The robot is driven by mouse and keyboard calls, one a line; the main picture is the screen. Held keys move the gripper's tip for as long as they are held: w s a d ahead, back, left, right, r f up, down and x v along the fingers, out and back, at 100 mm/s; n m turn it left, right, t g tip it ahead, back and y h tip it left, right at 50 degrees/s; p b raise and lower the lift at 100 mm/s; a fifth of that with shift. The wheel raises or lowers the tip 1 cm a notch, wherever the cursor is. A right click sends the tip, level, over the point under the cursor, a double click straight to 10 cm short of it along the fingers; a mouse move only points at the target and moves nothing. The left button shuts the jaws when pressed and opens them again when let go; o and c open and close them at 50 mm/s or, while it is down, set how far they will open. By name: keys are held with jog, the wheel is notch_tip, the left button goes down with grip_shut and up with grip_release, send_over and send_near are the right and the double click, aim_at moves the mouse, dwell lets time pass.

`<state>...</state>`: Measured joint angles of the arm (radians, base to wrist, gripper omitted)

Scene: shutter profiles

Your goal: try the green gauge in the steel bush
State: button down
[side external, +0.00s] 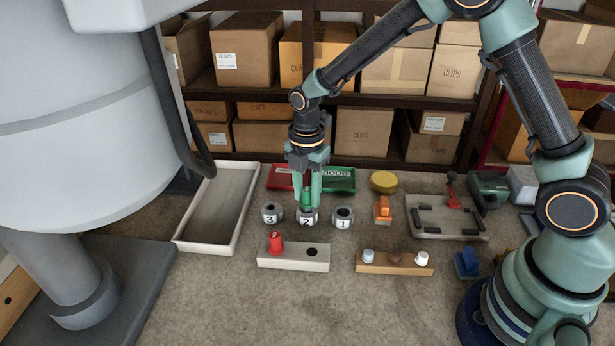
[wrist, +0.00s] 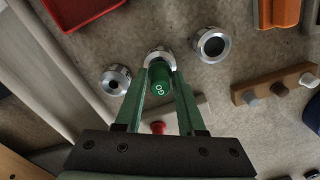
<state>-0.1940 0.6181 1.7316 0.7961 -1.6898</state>
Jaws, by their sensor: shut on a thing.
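My gripper (side external: 306,199) is shut on the green gauge (side external: 306,193), which is upright over steel bush 2 (side external: 307,217). In the wrist view the gauge (wrist: 160,80) bears the letters GO and sits between the fingers (wrist: 161,82). Its lower end meets or overlaps the bush's top; I cannot tell whether it is inside the bore. Bush 2 (wrist: 158,54) is partly hidden by the gauge there. Bush 3 (side external: 271,212) stands to the left, with a small bore. Bush 1 (side external: 343,217) stands to the right, with a wider bore.
A pale block (side external: 292,258) in front holds a red gauge (side external: 275,243) beside an empty hole. A wooden block (side external: 394,263) with pegs is to its right. Red and green trays (side external: 339,179) lie behind; a long pale tray (side external: 181,243) is left.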

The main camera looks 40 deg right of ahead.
aim_at(307, 189)
jog(key=shift+f, duration=0.95)
dwell(0.8)
jog(key=shift+r, duration=0.1)
dwell(0.3)
jog(key=shift+r, duration=3.4)
